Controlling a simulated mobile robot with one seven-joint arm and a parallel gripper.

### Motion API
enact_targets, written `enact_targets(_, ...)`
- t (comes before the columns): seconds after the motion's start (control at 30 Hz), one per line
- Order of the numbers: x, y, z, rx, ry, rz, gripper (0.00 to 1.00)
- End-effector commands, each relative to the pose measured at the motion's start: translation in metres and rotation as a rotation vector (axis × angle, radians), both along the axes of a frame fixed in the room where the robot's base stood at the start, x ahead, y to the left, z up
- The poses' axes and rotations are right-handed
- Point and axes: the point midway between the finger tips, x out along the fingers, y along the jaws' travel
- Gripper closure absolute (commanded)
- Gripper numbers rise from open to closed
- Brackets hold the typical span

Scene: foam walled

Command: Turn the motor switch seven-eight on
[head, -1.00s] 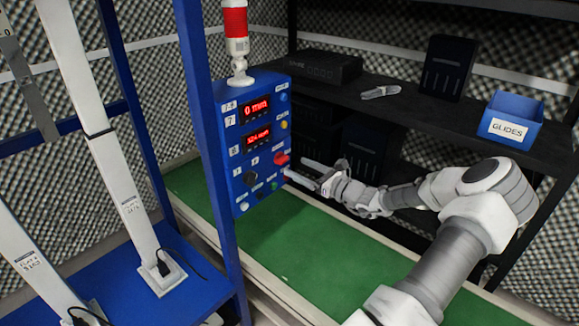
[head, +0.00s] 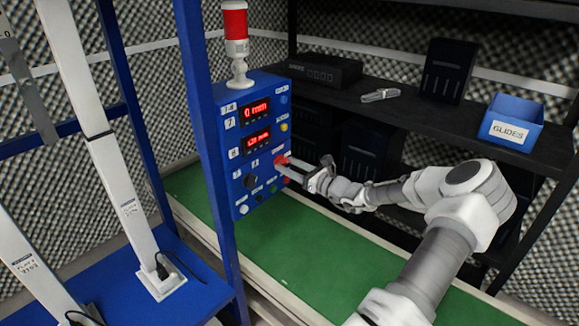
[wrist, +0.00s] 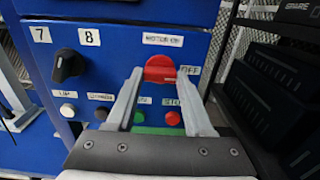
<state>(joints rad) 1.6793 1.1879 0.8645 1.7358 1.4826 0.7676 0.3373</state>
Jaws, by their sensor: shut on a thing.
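The switch also shows in the head view (head: 280,160). My gripper (wrist: 160,76) has one finger on each side of the red switch and is shut on it. In the head view my gripper (head: 286,168) reaches the box from the right. A black selector knob (wrist: 68,65) is under the "7" and "8" labels.
A beacon (head: 236,40) tops the box. A dark shelf with a blue "GLIDES" bin (head: 512,118) stands behind my arm. The green surface (head: 290,250) below is clear.

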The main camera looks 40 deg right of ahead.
Motion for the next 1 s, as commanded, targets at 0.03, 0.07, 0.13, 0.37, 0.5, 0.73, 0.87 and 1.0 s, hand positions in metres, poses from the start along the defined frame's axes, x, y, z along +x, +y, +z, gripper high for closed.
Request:
enact_targets(0.03, -0.0001, 0.0, 0.0, 0.0, 0.0, 0.0, 0.86)
enact_targets(0.07, -0.0002, 0.0, -0.0001, 0.0, 0.0, 0.0, 0.91)
enact_targets(0.13, -0.0002, -0.0001, -0.0001, 0.0, 0.0, 0.0, 1.0)
enact_targets(0.37, -0.0003, -0.0001, -0.0002, -0.019, -0.001, 0.0, 1.0)
enact_targets(0.5, -0.0003, -0.0003, -0.0002, -0.069, -0.004, -0.001, 1.0)
enact_targets(0.73, 0.0, 0.0002, -0.0007, -0.226, -0.017, 0.001, 1.0)
enact_targets(0.87, -0.0002, 0.0, -0.001, -0.346, -0.028, 0.001, 1.0)
enact_targets(1.0, 0.0002, 0.0002, -0.0016, -0.479, -0.039, 0.001, 1.0)
